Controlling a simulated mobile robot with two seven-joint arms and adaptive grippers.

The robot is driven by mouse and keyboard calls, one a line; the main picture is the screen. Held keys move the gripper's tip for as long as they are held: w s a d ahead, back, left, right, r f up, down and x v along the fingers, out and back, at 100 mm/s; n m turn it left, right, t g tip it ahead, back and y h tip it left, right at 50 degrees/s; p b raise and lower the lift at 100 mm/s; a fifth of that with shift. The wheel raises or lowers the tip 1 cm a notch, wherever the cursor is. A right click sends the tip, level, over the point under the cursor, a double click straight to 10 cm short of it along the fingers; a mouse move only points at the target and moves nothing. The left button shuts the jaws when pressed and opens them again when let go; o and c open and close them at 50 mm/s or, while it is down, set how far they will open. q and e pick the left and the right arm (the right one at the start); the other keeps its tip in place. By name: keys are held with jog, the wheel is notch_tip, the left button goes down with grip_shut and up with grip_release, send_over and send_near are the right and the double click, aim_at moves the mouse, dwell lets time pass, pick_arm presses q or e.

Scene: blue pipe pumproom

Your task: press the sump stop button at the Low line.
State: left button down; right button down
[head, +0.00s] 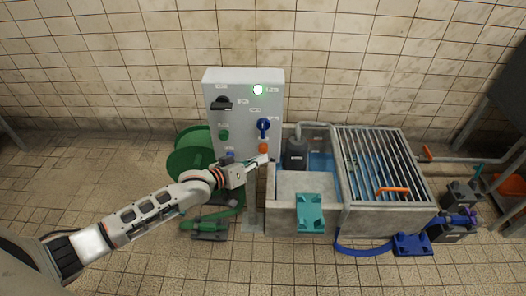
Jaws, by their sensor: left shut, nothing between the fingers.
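A light grey control panel (245,112) stands against the tiled wall. No Low line is readable. My left gripper (266,159) is shut and empty, just below the orange-red button; contact cannot be told. My right gripper is out of view.
A metal grating (376,160) with orange handles covers the sump's right part. A teal bracket (310,212) hangs on its front wall. A green hose reel (190,152) stands left of the panel. Blue hose and dark equipment lie right. The front floor is clear.

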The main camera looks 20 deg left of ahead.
pick_arm(q)
jog(key=shift+w+a, duration=0.15)
jog(key=shift+w, duration=0.25)
